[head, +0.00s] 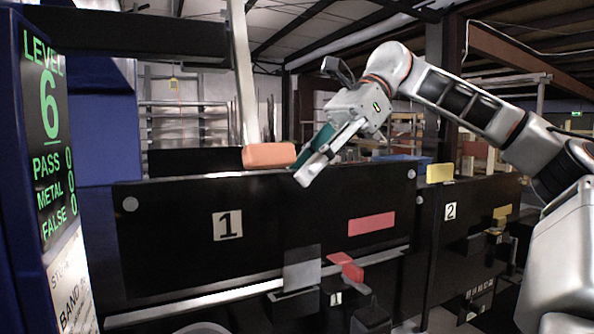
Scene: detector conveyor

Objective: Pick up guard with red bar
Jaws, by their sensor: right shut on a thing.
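The guard (165,240) is a wide black panel with the number 1 and a flat red patch on its face. Its salmon-red bar (262,155) stands on its top edge. My right gripper (304,176) reaches down from the upper right to the right end of this bar. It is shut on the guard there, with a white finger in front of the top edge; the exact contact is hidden. A teal part shows beside the finger. The guard stands upright. My left gripper is not in view.
A second black panel (437,215) marked 2, with a yellow bar (440,172), stands at the right. A blue detector cabinet (28,120) with a green-lettered display is close at the left.

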